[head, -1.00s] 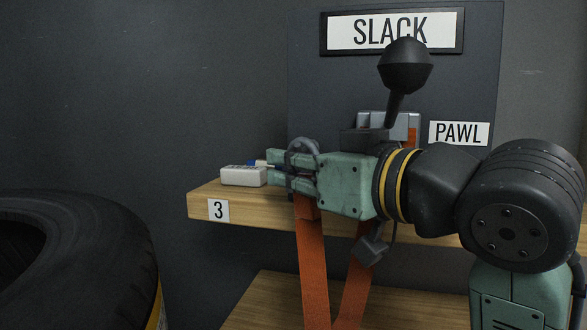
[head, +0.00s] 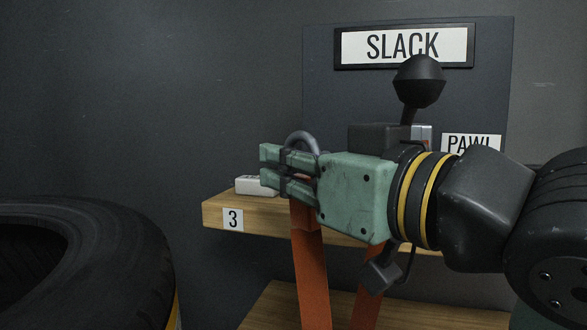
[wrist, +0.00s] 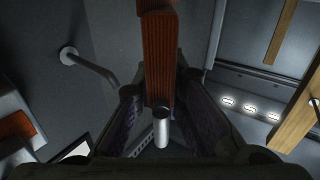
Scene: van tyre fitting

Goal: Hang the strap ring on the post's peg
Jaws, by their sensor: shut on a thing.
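The strap ring (head: 301,138) is a dark grey loop that rises above my gripper's fingers in the head view. My gripper (head: 266,168) is shut on it, with its fingers pointing left in front of the shelf. The orange strap (head: 310,265) hangs down below the gripper. In the wrist view the strap (wrist: 160,60) runs up between the two fingers (wrist: 160,108), above a short grey cylinder end. A bent grey rod (wrist: 95,68) with a round end shows at left there; I cannot tell whether it is the post's peg. No post is clear in the head view.
A wooden shelf (head: 275,212) marked 3 lies behind the gripper, with a white box (head: 246,186) on it. A dark panel with a SLACK sign (head: 404,45) and a black-knobbed lever (head: 418,82) stand behind. A large tyre (head: 95,240) is at lower left.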

